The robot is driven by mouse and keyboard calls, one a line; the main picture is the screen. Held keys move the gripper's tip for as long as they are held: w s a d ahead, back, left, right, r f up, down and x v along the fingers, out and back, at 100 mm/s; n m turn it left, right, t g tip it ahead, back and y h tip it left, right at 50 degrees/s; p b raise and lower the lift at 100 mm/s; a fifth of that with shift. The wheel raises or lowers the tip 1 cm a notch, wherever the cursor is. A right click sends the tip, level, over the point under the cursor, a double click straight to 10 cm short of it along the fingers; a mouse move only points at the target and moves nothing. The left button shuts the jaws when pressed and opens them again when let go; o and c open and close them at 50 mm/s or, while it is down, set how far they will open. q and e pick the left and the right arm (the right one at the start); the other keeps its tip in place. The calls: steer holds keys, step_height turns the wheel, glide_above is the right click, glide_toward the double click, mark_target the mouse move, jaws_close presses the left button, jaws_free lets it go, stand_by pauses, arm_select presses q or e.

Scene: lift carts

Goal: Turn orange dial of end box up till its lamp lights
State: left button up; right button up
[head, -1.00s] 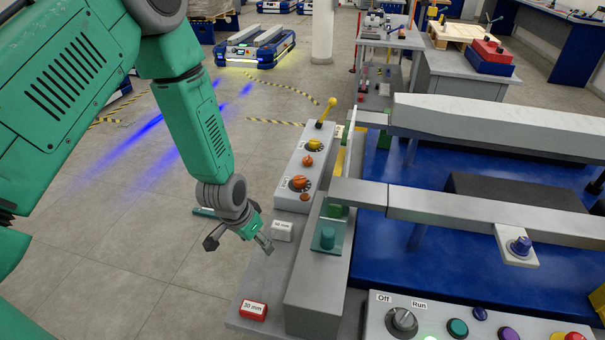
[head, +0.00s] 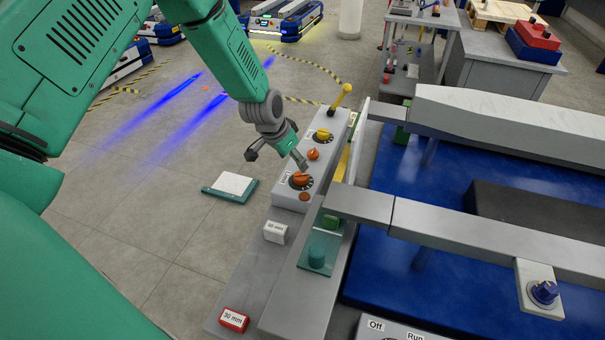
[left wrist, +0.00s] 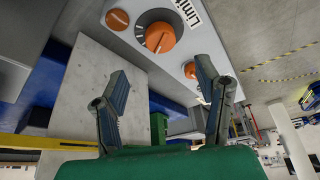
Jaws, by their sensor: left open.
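The end box (head: 285,198) is a light grey box on the bench's left side. Its orange dial (head: 301,179) has a dark scale ring with white marks. In the left wrist view the orange dial (left wrist: 160,38) shows a white pointer line. Beside it is a small round orange-brown lamp (head: 305,197), also in the left wrist view (left wrist: 117,19), with no visible glow. My left gripper (head: 277,157) is open and empty, just above and left of the dial in the head view. In the left wrist view its fingers (left wrist: 162,80) are spread, apart from the dial. My right gripper is not in view.
A white block (head: 275,232) and a red block (head: 233,320) lie on the bench. Grey rails (head: 450,225) run to the right.

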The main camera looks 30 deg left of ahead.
mark_target(301, 175)
arm_select(q)
steer(key=x, duration=0.9)
steer(key=shift+w+a+f, duration=0.1)
steer(key=shift+a+f, duration=0.1)
steer(key=shift+f, duration=0.05)
steer(key=shift+d+r, duration=0.1)
steer(key=c, duration=1.1)
